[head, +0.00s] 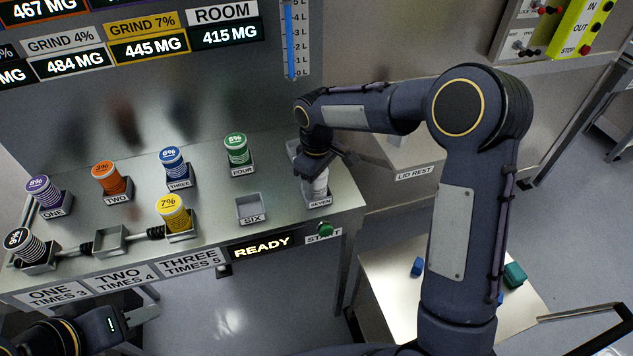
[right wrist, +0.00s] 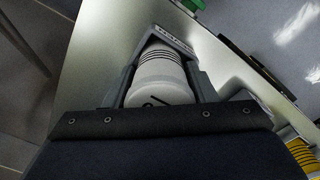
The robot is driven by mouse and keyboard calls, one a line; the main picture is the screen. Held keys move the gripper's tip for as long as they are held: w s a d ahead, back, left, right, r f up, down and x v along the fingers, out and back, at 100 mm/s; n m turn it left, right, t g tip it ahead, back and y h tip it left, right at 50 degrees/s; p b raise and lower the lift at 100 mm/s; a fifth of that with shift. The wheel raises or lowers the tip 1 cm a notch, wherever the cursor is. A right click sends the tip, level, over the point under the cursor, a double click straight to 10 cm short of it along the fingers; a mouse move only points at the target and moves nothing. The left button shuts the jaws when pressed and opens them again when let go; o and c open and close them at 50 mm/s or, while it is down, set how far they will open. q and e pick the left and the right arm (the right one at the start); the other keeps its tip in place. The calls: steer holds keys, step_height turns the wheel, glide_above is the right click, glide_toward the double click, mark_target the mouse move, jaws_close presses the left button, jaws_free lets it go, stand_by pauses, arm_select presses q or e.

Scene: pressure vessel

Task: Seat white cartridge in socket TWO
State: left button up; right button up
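The white cartridge (head: 316,187) stands in the holder labelled SEVEN at the right of the bench; it also shows in the right wrist view (right wrist: 160,80), with dark ring lines. My right gripper (head: 322,168) is over it, with one finger on each side. Whether the fingers press on it is unclear. Socket TWO (head: 111,241), labelled TWO TIMES 4, is an empty square socket in the front row. It lies between the black cartridge (head: 24,245) in socket ONE and the yellow 7% cartridge (head: 173,214) in socket THREE. My left gripper (head: 138,331) is open and empty at the lower left, before the bench.
Purple (head: 42,190), orange (head: 110,178), blue (head: 174,165) and green (head: 237,149) cartridges stand in the back row holders. Holder SIX (head: 250,207) is empty. A green START button (head: 325,229) is at the bench's front edge. A side table (head: 390,280) holds small blocks.

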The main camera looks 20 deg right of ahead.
steer(key=c, duration=0.7)
steer(key=shift+c, duration=0.2)
steer(key=shift+r, duration=0.1)
steer(key=shift+r, duration=0.4)
step_height(320, 180, up, 2)
steer(key=shift+r, duration=0.15)
steer(key=s+a+r+b, duration=0.3)
steer(key=s+a+r, duration=0.6)
steer(key=s, duration=0.1)
steer(key=shift+s+a+r, duration=0.15)
steer(key=shift+a+r, duration=0.15)
steer(key=shift+r, duration=0.1)
